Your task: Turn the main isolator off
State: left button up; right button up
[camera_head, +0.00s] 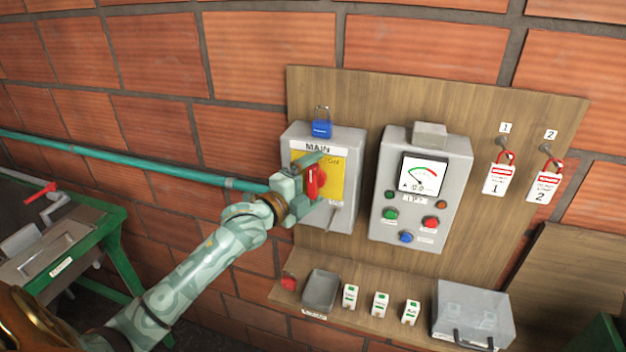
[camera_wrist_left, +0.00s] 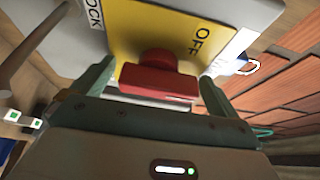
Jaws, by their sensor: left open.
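The main isolator (camera_head: 349,215) is a grey box with a "MAIN" label and a yellow plate (camera_head: 333,185), fixed to a wooden board. Its red handle (camera_head: 316,182) stands roughly upright in the head view. My left gripper (camera_head: 307,184) is at the front of the isolator, open, with its fingers at either end of the handle. In the left wrist view the red handle (camera_wrist_left: 158,82) lies crosswise between the open fingers (camera_wrist_left: 155,88), with gaps visible. "OFF" shows on the yellow plate (camera_wrist_left: 140,28) beyond it. My right gripper is not in view.
A blue padlock (camera_head: 322,128) sits on top of the isolator. A grey meter box (camera_head: 451,180) with buttons is close on its right. Two tags (camera_head: 498,180) (camera_head: 542,187) hang further right. A shelf below holds a grey tray (camera_head: 321,291) and a clear box (camera_head: 472,312).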

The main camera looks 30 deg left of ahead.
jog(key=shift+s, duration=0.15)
pick_arm(q)
jog(key=c, duration=1)
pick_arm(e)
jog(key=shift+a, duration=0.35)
